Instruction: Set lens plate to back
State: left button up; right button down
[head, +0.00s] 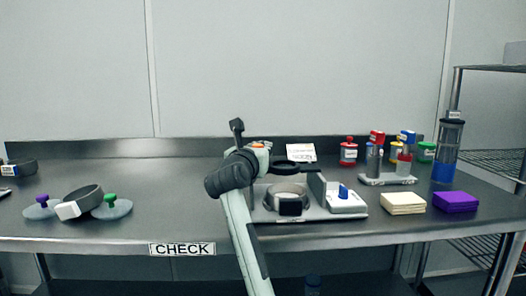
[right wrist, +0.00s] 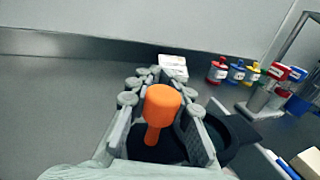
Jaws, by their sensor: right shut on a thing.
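My right gripper (head: 260,149) is shut on an orange knob (right wrist: 162,98), which stands between its fingers in the right wrist view. A dark round shape (right wrist: 160,146) lies below the knob; I cannot tell if it is the knob's own plate. In the head view only a bit of orange shows at the gripper, behind my arm. Two pale discs with knobs, one purple (head: 43,209) and one green (head: 112,208), lie at the left of the table. No plate is labelled as the lens plate. My left gripper is not in view.
A grey device (head: 327,213) holding a dark-rimmed ring (head: 286,193) is beside my right arm. Right of it are cream blocks (head: 402,203), purple blocks (head: 455,202) and a tall cylinder (head: 448,150). A CHECK sign (head: 182,249) is on the front edge.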

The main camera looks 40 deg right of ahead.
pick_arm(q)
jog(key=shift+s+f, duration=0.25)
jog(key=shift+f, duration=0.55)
pick_arm(e)
jog(key=w+d, duration=0.3)
jog(key=w, duration=0.2)
jog(key=shift+w+r, duration=0.1)
jog(key=c, duration=1.4)
grip_release()
jog(key=shift+d, duration=0.1)
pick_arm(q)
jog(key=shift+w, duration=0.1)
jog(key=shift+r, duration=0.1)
pick_arm(e)
jog(key=v, duration=1.2)
